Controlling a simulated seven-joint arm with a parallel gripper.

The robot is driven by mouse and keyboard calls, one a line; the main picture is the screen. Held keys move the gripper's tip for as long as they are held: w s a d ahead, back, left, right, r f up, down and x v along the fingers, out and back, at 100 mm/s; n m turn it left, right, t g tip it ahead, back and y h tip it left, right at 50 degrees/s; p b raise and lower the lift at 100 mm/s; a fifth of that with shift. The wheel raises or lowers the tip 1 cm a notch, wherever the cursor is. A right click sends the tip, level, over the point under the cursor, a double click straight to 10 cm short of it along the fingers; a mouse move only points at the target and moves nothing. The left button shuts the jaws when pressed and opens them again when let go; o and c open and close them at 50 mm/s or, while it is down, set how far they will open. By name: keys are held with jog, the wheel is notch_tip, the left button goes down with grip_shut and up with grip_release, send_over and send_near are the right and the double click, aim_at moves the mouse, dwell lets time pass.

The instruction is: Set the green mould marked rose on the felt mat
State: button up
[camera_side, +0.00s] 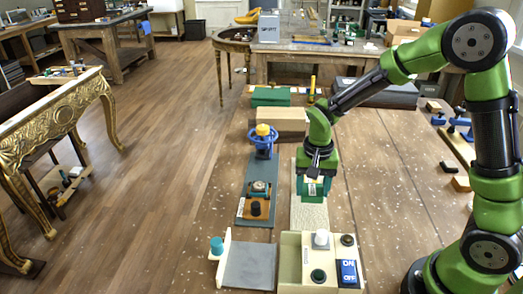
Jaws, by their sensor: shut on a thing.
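My gripper (317,172) hangs over the pale speckled mat (310,216), which looks like the felt mat. It is shut on a teal-green block (313,190), which looks like the green mould. A small pale patch shows near the block's top, but no rose marking can be read. The block is over the far part of the mat; I cannot tell whether it touches the mat. My gripper hides part of the block and the mat's far end.
A grey board with a blue handwheel valve (263,138) stands left of the mat. A cream control box (318,251) with knobs and an ON/OFF switch is in front. A tan block (279,123) and a green block (270,96) lie behind. Bare table is to the right.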

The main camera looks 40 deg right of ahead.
aim_at(309, 209)
jog(key=shift+f, duration=2.4)
jog(key=shift+f, duration=0.1)
jog(key=o, duration=1.1)
